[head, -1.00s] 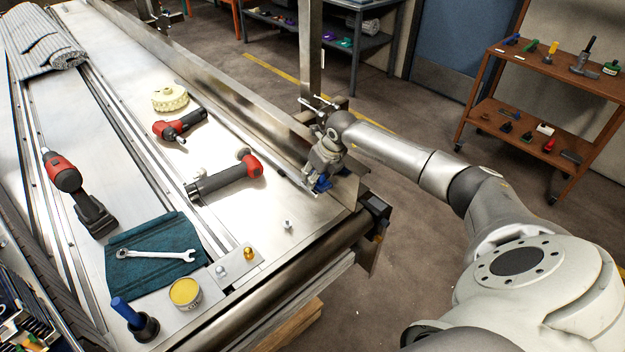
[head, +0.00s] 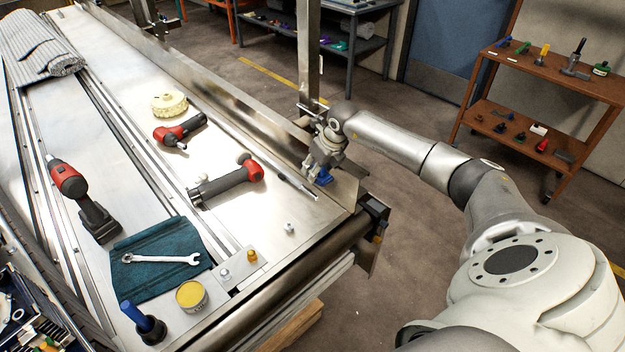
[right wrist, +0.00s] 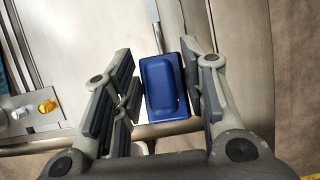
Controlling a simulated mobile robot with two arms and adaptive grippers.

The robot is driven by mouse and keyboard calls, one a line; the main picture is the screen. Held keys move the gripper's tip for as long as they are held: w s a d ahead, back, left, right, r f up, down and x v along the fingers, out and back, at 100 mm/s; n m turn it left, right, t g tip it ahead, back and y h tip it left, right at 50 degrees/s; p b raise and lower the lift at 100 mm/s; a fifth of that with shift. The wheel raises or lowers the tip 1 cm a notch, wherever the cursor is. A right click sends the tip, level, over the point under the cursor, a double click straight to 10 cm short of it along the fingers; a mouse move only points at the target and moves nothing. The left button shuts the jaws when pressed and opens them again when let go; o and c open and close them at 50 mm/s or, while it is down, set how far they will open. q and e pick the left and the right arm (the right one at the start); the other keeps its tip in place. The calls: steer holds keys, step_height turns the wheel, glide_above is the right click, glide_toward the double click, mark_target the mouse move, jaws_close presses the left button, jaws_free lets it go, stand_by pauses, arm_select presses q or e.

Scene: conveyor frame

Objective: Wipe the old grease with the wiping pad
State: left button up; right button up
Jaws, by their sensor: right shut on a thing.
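The arm on the right carries my right gripper (head: 322,172), by the inner face of the conveyor's side rail near its front right corner. In the right wrist view the gripper (right wrist: 160,90) is shut on a blue block (right wrist: 163,88), which looks like the wiping pad. The pad shows as a small blue patch (head: 323,177) in the head view, low beside the rail. I cannot tell whether it touches the metal. I cannot make out any old grease. My left gripper is out of view.
The side rail (head: 235,92) and an upright post (head: 309,50) stand close to the gripper. On the bed lie a grinder (head: 225,182), a drill (head: 68,180), a wrench (head: 160,258) on a teal cloth (head: 150,285), and a tin of yellow grease (head: 191,295).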

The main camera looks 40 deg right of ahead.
steer(key=shift+w+a+r+t+b, duration=0.1)
steer(key=shift+r+t+b, duration=0.1)
steer(key=shift+t+b, duration=0.45)
steer(key=shift+r+t+b, duration=0.75)
steer(key=shift+r+t, duration=0.2)
steer(key=shift+r, duration=0.7)
steer(key=shift+w+f+b, duration=0.1)
steer(key=shift+f+b, duration=1.25)
steer(key=shift+f, duration=1.05)
